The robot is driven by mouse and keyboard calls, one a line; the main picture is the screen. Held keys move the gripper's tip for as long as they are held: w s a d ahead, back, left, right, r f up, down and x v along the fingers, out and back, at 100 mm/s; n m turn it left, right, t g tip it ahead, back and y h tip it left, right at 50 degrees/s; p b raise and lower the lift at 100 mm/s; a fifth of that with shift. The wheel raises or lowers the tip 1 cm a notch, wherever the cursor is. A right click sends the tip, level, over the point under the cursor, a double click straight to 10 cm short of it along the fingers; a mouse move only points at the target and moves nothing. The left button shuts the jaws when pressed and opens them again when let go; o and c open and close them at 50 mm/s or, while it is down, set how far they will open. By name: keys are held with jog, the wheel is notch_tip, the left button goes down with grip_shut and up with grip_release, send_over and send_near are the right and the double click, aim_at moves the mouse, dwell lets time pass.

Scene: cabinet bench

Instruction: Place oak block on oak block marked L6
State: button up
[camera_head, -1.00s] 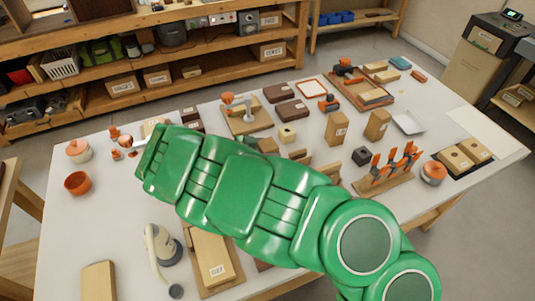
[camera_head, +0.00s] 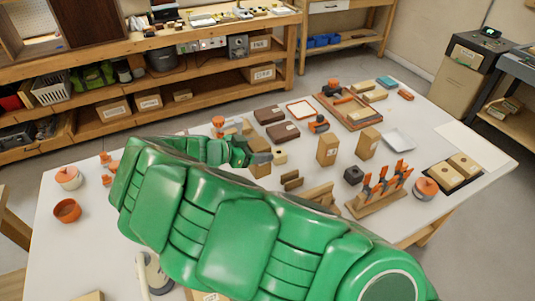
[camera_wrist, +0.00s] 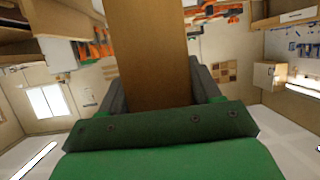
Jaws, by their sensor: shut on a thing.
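My gripper (camera_head: 262,158) reaches over the middle of the table in the head view, its fingers partly hidden by my green arm. It is shut on an oak block, a long brown wooden piece (camera_wrist: 152,55) that fills the space between the fingers in the wrist view. In the head view, wood (camera_head: 260,170) shows just under the fingers. Two upright oak blocks stand right of the gripper, a nearer one (camera_head: 327,150) and a farther one (camera_head: 368,143). They are apart from the gripper. I cannot read a mark L6 on either.
A wooden rack with orange-handled tools (camera_head: 378,197) and a dark cube (camera_head: 353,175) stand at the right. A small pale roll (camera_head: 280,156) sits right beside the gripper. Dark brown boxes (camera_head: 269,114) and a wooden tray (camera_head: 347,112) lie behind. White table shows between them.

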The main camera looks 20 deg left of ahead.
jog(key=shift+w+d+r, duration=0.1)
jog(key=shift+d+r, duration=0.05)
jog(key=shift+r, duration=0.2)
jog(key=w+d+r, duration=0.4)
jog(key=d+r, duration=0.3)
jog(key=d, duration=0.4)
jog(key=w+d+r, duration=0.4)
jog(key=d+r, duration=0.4)
jog(key=d, duration=0.3)
jog(key=shift+m+g+h, duration=0.3)
jog(key=shift+m, duration=0.1)
jog(key=shift+w+a+f, duration=0.65)
jog(key=shift+w+f, duration=1.5)
jog(key=shift+f, duration=0.05)
jog(key=shift+w+a+f, duration=0.65)
jog(key=shift+w+f, duration=1.5)
jog(key=shift+w+a+f, duration=0.65)
jog(key=shift+w+f, duration=1.5)
jog(key=shift+f, duration=0.05)
jog(key=o, duration=1.3)
jog(key=shift+f, duration=0.1)
jog(key=shift+o, duration=0.2)
